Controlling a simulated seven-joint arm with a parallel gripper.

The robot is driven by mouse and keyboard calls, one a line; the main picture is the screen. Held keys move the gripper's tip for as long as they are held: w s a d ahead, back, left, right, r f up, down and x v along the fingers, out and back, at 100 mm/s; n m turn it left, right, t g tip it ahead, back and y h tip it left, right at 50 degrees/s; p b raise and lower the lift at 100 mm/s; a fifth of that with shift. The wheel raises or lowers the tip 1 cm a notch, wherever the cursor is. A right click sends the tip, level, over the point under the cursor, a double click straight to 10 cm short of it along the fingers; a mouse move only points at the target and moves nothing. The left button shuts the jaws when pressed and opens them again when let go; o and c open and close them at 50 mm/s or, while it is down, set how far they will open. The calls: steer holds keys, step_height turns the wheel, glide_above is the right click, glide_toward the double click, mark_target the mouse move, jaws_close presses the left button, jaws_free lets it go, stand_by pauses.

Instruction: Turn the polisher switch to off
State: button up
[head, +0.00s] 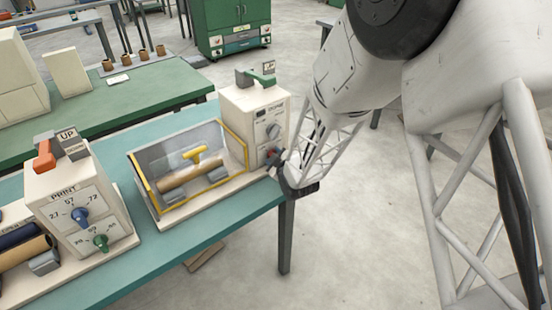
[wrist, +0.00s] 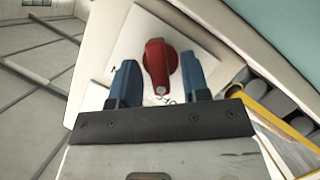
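A red knob (wrist: 157,65) sits on the pale front panel of a machine in the wrist view. A white mark is at its lower end, beside partly hidden lettering. My gripper (wrist: 160,78) is open, with one blue finger on each side of the knob; I cannot tell whether either touches it. In the head view my gripper (head: 277,160) is at the low front of the right-hand cream control box (head: 238,110), which has a grey knob (head: 273,131) higher up. Its small label is unreadable, so I cannot confirm it is the polisher.
A second box marked PRINT (head: 65,195) has blue and green knobs, with an orange lever on top. The teal table (head: 215,240) ends just right of the machine; open floor lies beyond.

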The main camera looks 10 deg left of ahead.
steer(key=shift+s+d, duration=0.15)
steer(key=shift+v, duration=3.75)
steer(key=shift+r, duration=0.1)
